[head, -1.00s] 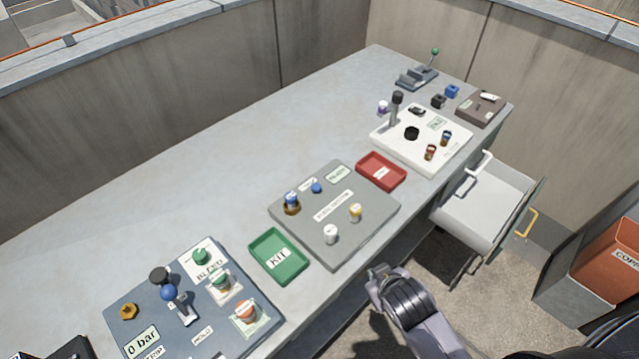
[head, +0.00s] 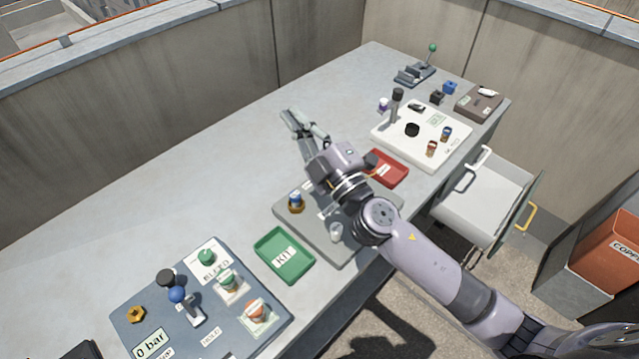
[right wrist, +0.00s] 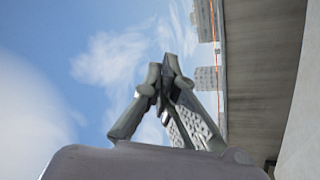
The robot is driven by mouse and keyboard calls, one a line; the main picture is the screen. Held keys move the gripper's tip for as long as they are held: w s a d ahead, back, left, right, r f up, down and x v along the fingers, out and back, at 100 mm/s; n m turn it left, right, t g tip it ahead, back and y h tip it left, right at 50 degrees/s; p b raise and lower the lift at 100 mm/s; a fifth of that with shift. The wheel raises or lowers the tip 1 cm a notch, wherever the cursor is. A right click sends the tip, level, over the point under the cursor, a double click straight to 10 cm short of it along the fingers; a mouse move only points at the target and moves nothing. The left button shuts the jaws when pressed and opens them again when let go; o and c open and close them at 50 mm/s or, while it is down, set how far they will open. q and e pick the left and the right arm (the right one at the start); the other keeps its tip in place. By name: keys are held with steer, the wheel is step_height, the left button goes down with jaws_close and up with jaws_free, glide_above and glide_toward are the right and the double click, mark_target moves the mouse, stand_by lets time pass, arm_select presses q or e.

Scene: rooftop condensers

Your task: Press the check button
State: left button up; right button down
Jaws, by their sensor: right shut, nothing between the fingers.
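My right arm reaches over the middle grey panel (head: 306,229) on the bench. My right gripper (head: 291,115) is shut and empty above the bench, beyond the panel's far edge. In the right wrist view its fingers (right wrist: 170,68) meet against the sky, with nothing between them. On the panel, a blue-topped knob (head: 296,200) and a white knob (head: 336,232) still show. The arm hides the panel's small blue button, yellow knob and labels. I cannot read which control is the check button. My left gripper is out of view.
A green KIT tray (head: 262,250) and a red tray (head: 396,172) flank the panel. A blue-grey panel (head: 185,345) with a lever stands front left, a white panel (head: 392,141) back right. The bench's far left stretch (head: 170,190) is clear.

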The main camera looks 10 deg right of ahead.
steer(key=w+a+f+n+g+y, duration=0.1)
steer(key=a+f+n+g+y, duration=0.15)
steer(key=a+n+g, duration=0.4)
steer(key=a+f+n+g+y, duration=0.15)
steer(key=n+g+y, duration=0.25)
steer(key=n, duration=0.5)
steer(key=w+d+f+n+g+h, duration=0.1)
steer(key=w+d+f+h, duration=0.2)
steer(key=d, duration=0.4)
steer(key=w+d+f+n+g+h, duration=0.1)
steer(key=w+d+f+h, duration=0.3)
steer(key=d+f+h, duration=0.2)
steer(key=shift+w+d+f, duration=0.15)
steer(key=shift+d+f, duration=0.55)
steer(key=shift+f, duration=0.25)
steer(key=shift+h, duration=0.25)
steer(key=shift+f+b, duration=2.95)
steer(key=shift+f, duration=1.45)
steer(key=shift+f+b, duration=0.4)
